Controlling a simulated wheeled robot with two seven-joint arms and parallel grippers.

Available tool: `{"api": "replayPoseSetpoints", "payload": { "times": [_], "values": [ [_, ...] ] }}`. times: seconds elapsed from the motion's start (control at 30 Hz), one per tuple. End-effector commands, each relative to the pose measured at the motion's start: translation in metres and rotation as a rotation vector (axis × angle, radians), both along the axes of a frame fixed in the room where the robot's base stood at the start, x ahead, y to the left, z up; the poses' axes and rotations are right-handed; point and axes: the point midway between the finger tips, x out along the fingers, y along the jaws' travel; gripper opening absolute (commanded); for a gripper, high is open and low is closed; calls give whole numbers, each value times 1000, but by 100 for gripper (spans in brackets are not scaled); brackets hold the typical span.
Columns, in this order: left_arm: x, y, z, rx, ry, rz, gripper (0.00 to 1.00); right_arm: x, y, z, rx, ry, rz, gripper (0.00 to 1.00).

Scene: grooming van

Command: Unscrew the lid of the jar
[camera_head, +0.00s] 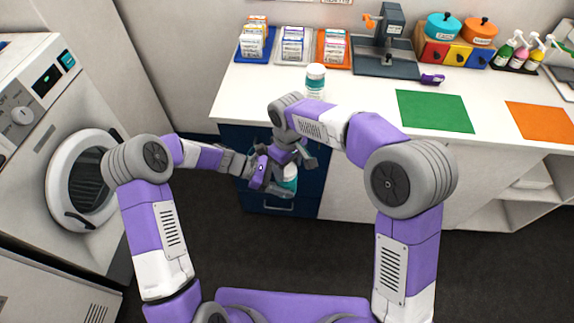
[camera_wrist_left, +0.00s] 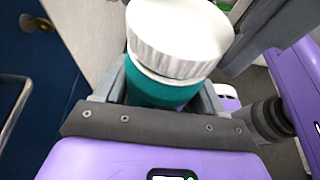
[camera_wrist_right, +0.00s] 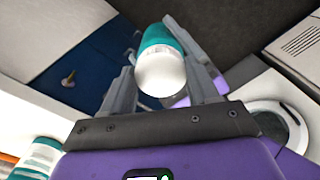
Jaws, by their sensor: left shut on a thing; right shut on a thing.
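A jar with a teal body (camera_wrist_left: 160,92) and a ribbed white lid (camera_wrist_left: 182,35) is held in the air in front of the counter. The lid is on the jar. My left gripper (camera_head: 274,181) is shut around the teal body, below the lid. My right gripper (camera_head: 289,160) is shut on the same jar from the lid side. In the right wrist view the white lid (camera_wrist_right: 161,75) lies between its fingers, with the teal body beyond. In the head view the grippers and right arm hide most of the jar, leaving a teal patch (camera_head: 289,178).
A similar white-lidded jar (camera_head: 315,78) stands on the white counter (camera_head: 370,90) behind my right arm. A green mat (camera_head: 434,111) and orange mat (camera_head: 543,120) lie to the right. Dark blue drawers (camera_head: 245,145) are close behind the grippers. A washing machine (camera_head: 60,140) is at left.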

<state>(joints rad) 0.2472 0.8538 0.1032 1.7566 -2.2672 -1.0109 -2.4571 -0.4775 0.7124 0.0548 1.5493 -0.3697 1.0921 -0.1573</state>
Motion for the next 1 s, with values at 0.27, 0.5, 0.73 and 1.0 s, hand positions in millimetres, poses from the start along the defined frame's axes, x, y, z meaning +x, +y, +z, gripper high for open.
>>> {"api": "replayPoseSetpoints", "payload": {
  "times": [0.27,0.5,0.73,1.0],
  "values": [
    [1,3,0,3,-2,5,0,3,-3,-1,-2,2,586,23],
    [0,2,0,2,-2,0,0,6,0,-1,1,-5,1091,23],
    [-1,0,0,0,-3,-4,0,7,2,0,4,-11,1420,23],
    [-2,-1,0,-2,-2,-7,0,7,2,0,2,-9,1440,23]
  ]
}}
